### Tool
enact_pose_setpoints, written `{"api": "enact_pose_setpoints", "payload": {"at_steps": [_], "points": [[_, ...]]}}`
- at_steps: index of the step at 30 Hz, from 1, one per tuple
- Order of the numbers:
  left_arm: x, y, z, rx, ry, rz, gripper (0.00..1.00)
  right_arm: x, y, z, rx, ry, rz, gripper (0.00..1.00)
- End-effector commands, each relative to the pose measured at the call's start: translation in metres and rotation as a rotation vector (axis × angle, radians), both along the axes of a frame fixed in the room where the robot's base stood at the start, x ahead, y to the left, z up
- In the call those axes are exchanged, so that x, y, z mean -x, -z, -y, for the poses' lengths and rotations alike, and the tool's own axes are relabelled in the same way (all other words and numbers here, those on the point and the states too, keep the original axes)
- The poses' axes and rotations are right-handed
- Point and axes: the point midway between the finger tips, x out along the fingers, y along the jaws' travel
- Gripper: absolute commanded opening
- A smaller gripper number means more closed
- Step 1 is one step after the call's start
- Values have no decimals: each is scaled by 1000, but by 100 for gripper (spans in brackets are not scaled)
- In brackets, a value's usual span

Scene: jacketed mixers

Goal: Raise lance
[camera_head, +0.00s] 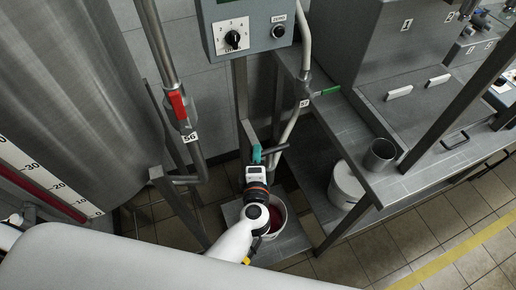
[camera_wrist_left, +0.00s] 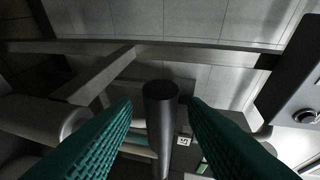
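My left gripper (camera_head: 257,154) is at the middle of the head view, its teal fingers at the near end of a short dark bar (camera_head: 276,149) above a white bucket. In the left wrist view, the gripper (camera_wrist_left: 160,105) is open. A dark round bar end (camera_wrist_left: 160,92) stands between the fingers, with a narrow gap on each side. The bar seems to be a handle near a pale bent pipe (camera_head: 290,128); whether this is the lance, I cannot tell. The bucket (camera_head: 281,222) holds dark red liquid and is partly hidden by my left wrist. My right gripper is out of view.
A red-handled valve (camera_head: 178,105) on a pipe marked 56 is left of the arm, beside a large steel vessel (camera_head: 75,80). A control box (camera_head: 245,30) hangs above.

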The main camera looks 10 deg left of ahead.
Motion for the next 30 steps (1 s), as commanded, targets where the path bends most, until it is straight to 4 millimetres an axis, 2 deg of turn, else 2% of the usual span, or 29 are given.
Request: {"api": "enact_pose_setpoints", "payload": {"at_steps": [3, 6, 17, 25, 30], "points": [[-18, 3, -3, 0, 0, 2, 40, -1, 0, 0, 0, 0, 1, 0], [-26, 5, -5, 0, 0, 1, 40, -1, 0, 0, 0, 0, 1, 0], [-31, 6, -6, -1, 1, -1, 40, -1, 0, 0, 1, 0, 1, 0], [-31, 6, -6, -1, 1, -1, 0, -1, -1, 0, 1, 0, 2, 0], [-31, 6, -6, -1, 1, -1, 0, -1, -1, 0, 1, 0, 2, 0]]}}
